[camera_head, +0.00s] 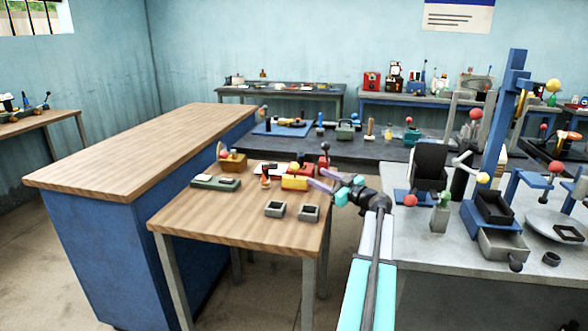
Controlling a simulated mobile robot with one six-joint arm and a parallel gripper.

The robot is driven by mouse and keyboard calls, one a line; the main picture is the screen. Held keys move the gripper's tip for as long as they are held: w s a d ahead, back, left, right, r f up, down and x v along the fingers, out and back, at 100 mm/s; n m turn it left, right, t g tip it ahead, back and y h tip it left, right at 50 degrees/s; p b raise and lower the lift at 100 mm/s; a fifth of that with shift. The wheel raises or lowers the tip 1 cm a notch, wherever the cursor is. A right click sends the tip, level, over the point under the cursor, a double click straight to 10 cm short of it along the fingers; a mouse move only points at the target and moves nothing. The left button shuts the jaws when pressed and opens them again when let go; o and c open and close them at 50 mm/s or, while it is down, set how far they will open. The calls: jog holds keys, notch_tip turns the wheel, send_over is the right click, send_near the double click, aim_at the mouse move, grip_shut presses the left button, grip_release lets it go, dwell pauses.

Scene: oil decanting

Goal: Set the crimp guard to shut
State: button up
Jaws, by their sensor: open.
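My gripper (319,180) is at the right side of the small wooden table (210,222), its two purple fingers spread apart with nothing seen between them. Its fingertips are close to a red and yellow device (294,183); I cannot tell whether they touch it. A dark red part with a ball knob (325,147) stands just behind the fingers. No part is clearly marked as the crimp guard, and I cannot tell which piece it is or how it is set.
Two small grey square trays (275,209) (308,213), a green-grey box (215,182) and a wooden block (233,161) are on the small table. The long wooden counter (150,147) is bare. The grey bench (450,262) at the right is crowded with knobbed fixtures.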

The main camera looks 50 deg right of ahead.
aim_at(298, 168)
jog(key=shift+w, duration=0.15)
jog(key=w, duration=0.4)
jog(key=w+p, duration=0.1)
jog(key=w, duration=0.4)
jog(key=w+p, duration=0.1)
jog(key=w, duration=0.3)
jog(key=shift+w+d, duration=0.25)
grip_shut()
